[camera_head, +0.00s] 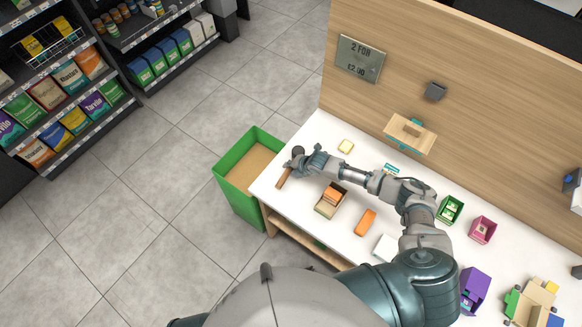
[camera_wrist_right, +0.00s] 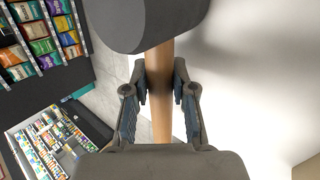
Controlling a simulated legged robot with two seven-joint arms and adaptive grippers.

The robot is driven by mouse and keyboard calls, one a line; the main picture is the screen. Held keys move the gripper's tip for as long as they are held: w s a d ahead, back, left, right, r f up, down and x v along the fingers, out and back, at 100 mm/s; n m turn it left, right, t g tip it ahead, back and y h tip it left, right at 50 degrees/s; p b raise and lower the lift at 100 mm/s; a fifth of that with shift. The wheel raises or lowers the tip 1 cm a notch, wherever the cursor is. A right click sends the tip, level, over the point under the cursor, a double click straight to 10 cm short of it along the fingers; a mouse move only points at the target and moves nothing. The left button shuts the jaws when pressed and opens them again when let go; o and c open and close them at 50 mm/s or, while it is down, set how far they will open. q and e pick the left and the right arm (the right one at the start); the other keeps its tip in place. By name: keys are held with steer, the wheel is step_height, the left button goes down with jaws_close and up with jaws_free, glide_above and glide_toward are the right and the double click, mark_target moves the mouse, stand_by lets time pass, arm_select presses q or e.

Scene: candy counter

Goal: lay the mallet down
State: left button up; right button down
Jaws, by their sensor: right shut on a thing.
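The mallet has a dark grey head and a wooden handle (camera_head: 283,179). Its head (camera_wrist_right: 145,22) fills the top of the right wrist view, with the handle (camera_wrist_right: 162,95) running down between the fingers. My right gripper (camera_head: 301,161) is shut on the handle just below the head. It is over the left end of the white counter (camera_head: 290,205), near the edge by the green bin. I cannot tell whether the mallet touches the counter. My left gripper is not in view.
A green bin (camera_head: 237,193) stands against the counter's left end. A wooden panel (camera_head: 480,110) rises behind the counter.

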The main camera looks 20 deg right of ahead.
steer(key=shift+a, duration=0.2)
steer(key=shift+f, duration=0.35)
steer(key=c, duration=1.2)
jaws_free()
steer(key=shift+o, duration=0.2)
steer(key=shift+s+d+r, duration=0.1)
steer(key=shift+p+v, duration=2.4)
